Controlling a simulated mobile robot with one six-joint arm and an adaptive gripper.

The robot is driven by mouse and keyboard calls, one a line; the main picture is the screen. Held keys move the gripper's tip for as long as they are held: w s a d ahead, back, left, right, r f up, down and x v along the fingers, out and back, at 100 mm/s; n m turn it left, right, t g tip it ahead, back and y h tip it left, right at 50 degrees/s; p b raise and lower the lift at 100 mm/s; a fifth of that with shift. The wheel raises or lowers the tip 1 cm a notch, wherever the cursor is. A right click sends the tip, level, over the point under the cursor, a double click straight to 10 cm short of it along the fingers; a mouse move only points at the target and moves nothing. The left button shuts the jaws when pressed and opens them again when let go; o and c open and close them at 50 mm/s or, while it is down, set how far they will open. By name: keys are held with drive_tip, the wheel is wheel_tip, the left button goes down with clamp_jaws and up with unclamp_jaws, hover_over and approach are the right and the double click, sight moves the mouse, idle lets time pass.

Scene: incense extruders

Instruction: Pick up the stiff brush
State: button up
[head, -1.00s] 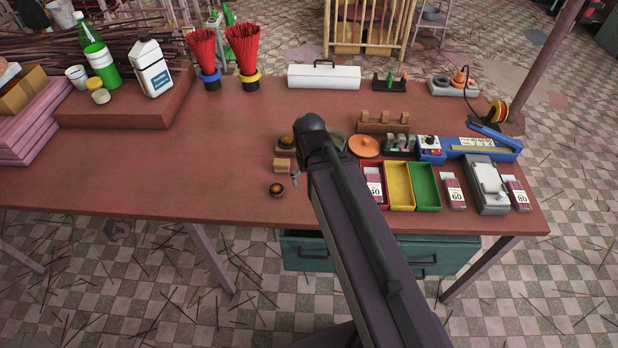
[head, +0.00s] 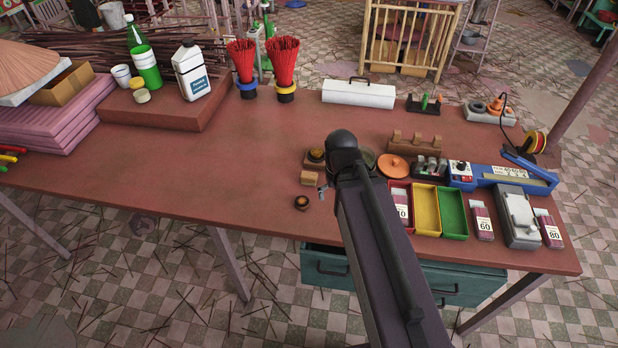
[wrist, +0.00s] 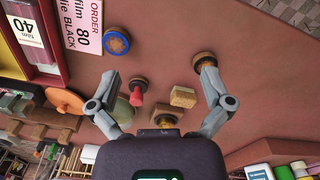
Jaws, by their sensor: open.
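My gripper (wrist: 159,76) is open and empty over the red table, its two fingers wide apart. Between and around them in the wrist view are a tan block (wrist: 183,96), a small red-handled piece (wrist: 137,90) and a dark round-topped piece on a wooden base (wrist: 163,115). A round brown-topped piece (wrist: 204,58) lies at the right fingertip; I cannot tell if they touch. It also shows in the head view (head: 302,202). A blue-rimmed round piece (wrist: 117,40) lies beyond the left finger. I cannot tell for sure which is the stiff brush. My arm hides the gripper in the head view.
Red, yellow and green trays (head: 426,210) and a grey device (head: 518,217) stand right of my arm. An orange lid (head: 393,167) and wooden rack (head: 414,143) lie behind. Red incense bundles (head: 284,65) stand at the back. The table's left middle is clear.

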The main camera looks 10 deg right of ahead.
drive_tip(key=r+m+p, duration=0.2)
drive_tip(key=m, duration=0.2)
hover_over(309, 174)
drive_tip(key=shift+s+f, duration=0.1)
drive_tip(key=shift+f, duration=0.15)
drive_tip(key=shift+b, duration=0.3)
wheel_tip(309, 174, down, 9)
drive_tip(key=b, duration=0.8)
drive_tip(key=shift+r, duration=0.15)
drive_tip(key=shift+b, duration=0.35)
drive_tip(key=shift+f+b, duration=2.5)
drive_tip(key=shift+f, duration=0.1)
